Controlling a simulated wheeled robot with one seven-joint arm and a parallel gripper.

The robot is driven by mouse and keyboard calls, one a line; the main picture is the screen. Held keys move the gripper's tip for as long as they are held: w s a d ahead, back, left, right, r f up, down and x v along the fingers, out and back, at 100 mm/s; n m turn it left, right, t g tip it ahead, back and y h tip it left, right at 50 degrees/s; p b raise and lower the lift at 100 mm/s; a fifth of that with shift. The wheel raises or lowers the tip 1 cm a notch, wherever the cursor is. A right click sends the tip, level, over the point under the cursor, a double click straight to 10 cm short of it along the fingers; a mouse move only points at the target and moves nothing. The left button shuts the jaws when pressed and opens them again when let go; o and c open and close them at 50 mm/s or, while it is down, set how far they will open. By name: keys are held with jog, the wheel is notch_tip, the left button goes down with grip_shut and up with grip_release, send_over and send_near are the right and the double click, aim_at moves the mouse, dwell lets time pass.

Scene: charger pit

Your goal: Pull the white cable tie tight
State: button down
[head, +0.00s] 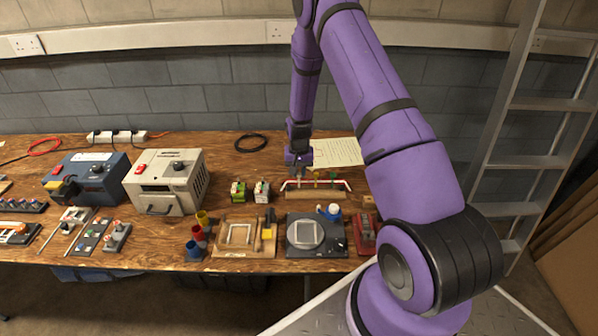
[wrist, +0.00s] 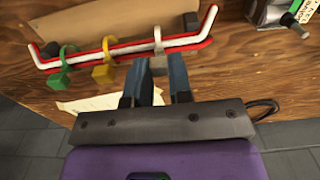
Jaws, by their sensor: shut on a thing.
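The white cable tie (wrist: 158,41) loops around a bundle of a red cable (wrist: 197,43) and a white cable (wrist: 125,48), shown in the wrist view. My gripper (wrist: 158,64) is shut on the tie's tail, a pale piece between the two dark fingers just off the bundle. A yellow tie (wrist: 104,73) and a green tie (wrist: 62,75) loop around the same bundle beside it. In the head view my gripper (head: 299,172) is at the left part of the bundle, which lies over a wooden block (head: 316,195). I cannot tell how tight the white loop is.
A paper sheet (head: 335,152) lies behind the bundle. Two small boxes (head: 262,192) stand to its left. A black device with a round plate (head: 318,246) and a blue-and-white item (head: 332,211) are in front. A black cable coil (head: 250,143) lies at the back.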

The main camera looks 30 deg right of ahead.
aim_at(299, 173)
jog(key=shift+r, duration=2.3)
jog(key=c, duration=1)
grip_release()
notch_tip(299, 173, up, 11)
jog(key=shift+f, duration=0.1)
